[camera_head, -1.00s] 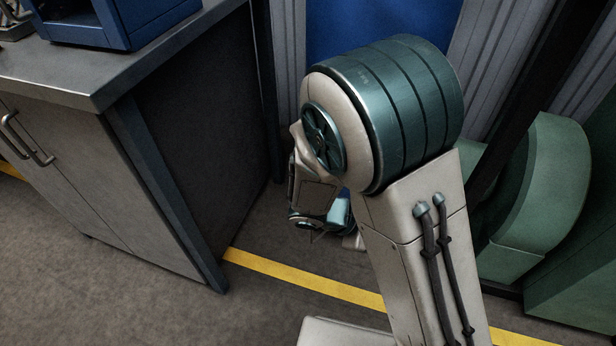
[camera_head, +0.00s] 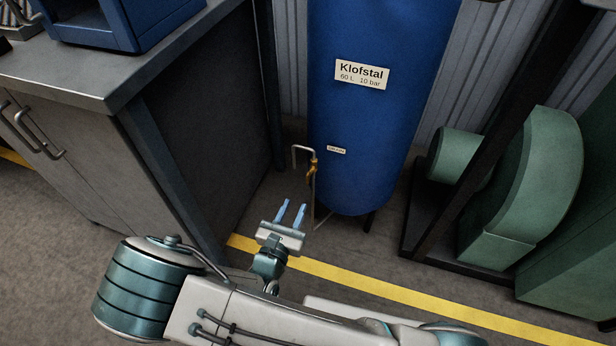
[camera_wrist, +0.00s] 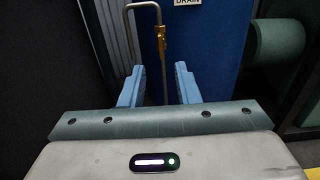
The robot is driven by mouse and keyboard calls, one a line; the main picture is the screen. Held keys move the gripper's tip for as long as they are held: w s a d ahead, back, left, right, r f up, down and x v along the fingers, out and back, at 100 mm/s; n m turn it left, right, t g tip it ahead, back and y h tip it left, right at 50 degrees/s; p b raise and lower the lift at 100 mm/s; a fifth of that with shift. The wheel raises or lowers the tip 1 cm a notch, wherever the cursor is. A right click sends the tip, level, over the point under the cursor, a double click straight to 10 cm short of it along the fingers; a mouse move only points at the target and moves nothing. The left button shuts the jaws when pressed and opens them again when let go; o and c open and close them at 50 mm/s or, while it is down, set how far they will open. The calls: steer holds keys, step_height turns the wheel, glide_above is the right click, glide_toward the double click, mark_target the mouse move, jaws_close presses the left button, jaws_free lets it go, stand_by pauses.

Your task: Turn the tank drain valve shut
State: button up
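The blue tank (camera_head: 365,120) stands against the back wall, with a name label and a small drain label on its front. The drain valve (camera_head: 311,172) is a small brass fitting on a thin grey pipe (camera_head: 297,150) at the tank's lower left. My gripper (camera_head: 291,208) is open and empty, short of the valve and lower in the picture, fingers pointing towards it. In the wrist view the brass valve (camera_wrist: 161,40) shows beyond and above the gap between my blue fingertips (camera_wrist: 158,82). The valve handle's exact position is too small to tell.
A grey cabinet (camera_head: 90,150) with a metal top stands left of the tank. Green machinery (camera_head: 510,200) and a dark slanted post (camera_head: 480,170) are to the right. A yellow floor line (camera_head: 370,282) crosses in front. The floor between is clear.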

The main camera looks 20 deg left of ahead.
mark_target(307, 180)
steer(key=w+b, duration=0.1)
steer(key=w, duration=0.6)
steer(key=w+d+b, duration=0.1)
steer(key=w, duration=0.3)
steer(key=shift+w+b, duration=0.2)
steer(key=shift+b, duration=0.1)
jaws_close()
